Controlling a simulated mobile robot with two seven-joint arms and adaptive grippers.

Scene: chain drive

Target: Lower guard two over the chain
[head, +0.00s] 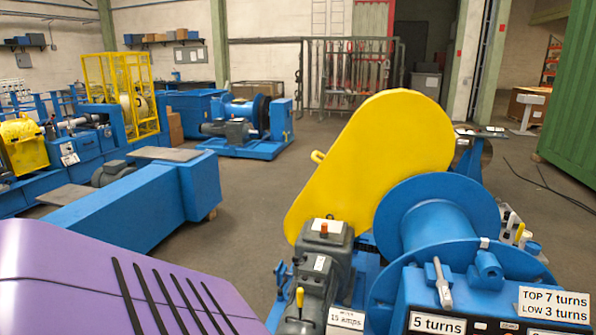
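A large yellow guard (375,160) with rounded ends stands in the middle of the head view, slanting from lower left to upper right. A small yellow handle (318,157) sticks out from its left edge. I see no number on it, so I cannot tell whether it is guard two. It stands behind a grey motor and gearbox (325,245) and beside a blue winch drum (440,225). No chain is visible; any chain behind the guard is hidden. I cannot tell whether the guard is fully down. Neither of my grippers is in view.
A blue control box (470,305) with labels reading "5 turns" and "TOP 7 turns LOW 3 turns" is at lower right. A long blue machine bed (120,210) lies at left. A second winch (245,125) stands behind. Grey floor (245,210) is clear between them.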

